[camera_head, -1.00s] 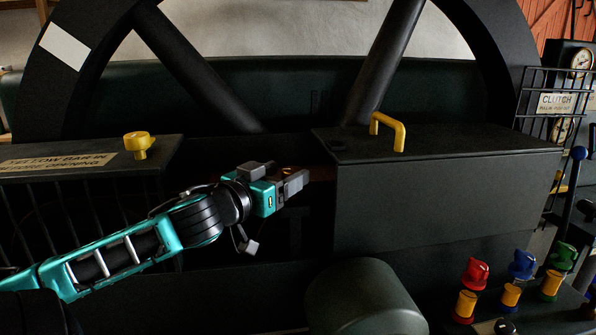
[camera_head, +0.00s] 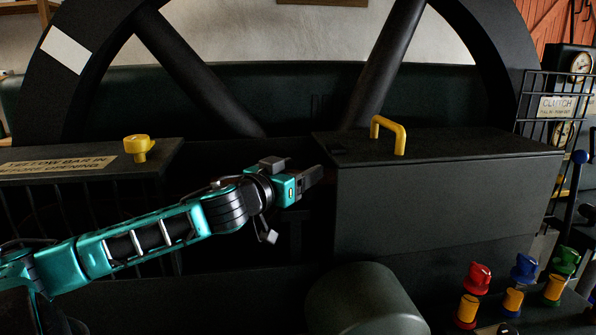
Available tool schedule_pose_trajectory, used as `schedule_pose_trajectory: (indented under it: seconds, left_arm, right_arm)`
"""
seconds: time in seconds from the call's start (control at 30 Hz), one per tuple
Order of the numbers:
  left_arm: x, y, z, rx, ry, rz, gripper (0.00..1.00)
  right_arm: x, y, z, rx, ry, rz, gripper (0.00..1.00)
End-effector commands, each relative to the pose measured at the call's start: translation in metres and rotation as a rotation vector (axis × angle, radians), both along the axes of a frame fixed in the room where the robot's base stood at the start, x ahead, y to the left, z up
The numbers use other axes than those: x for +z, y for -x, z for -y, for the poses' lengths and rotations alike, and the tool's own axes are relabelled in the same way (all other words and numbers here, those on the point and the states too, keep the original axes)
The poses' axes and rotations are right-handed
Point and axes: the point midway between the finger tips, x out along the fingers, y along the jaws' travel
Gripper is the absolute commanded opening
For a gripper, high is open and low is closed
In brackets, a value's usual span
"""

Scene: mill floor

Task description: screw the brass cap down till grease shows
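My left gripper (camera_head: 313,179) reaches in from the left, and its grey fingertips point right at the left end of the dark box (camera_head: 440,205). The fingers are seen from the side, so I cannot tell whether they are apart or closed on something. I cannot make out the brass cap in this view; the area beyond the fingertips is dark and partly covered by the gripper. No grease shows. My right gripper is not in view.
The box has a yellow handle (camera_head: 388,133) on its lid. A large dark spoked wheel (camera_head: 190,65) stands behind. A yellow knob (camera_head: 139,147) sits on the labelled left ledge. Red (camera_head: 478,277), blue and green knobs stand at lower right. A dark rounded housing (camera_head: 365,300) is below.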

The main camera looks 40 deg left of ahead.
Motion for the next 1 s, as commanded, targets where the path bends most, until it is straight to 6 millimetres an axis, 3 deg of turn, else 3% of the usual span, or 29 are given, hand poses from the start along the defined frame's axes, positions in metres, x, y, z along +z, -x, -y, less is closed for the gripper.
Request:
schedule_pose_trajectory:
  seconds: [0.5,0.77,1.0]
  left_arm:
    - [-0.0003,0.0003,0.0003,-0.001,0.000,-0.001,0.17]
    - [0.0000,0.0003,0.0002,0.031,0.005,0.001,0.17]
    - [0.0004,0.0004,-0.0013,0.160,0.013,0.002,0.17]
  right_arm:
    - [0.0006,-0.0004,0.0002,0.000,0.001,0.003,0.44]
    - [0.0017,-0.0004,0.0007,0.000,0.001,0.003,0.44]
    - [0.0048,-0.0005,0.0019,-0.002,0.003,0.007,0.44]
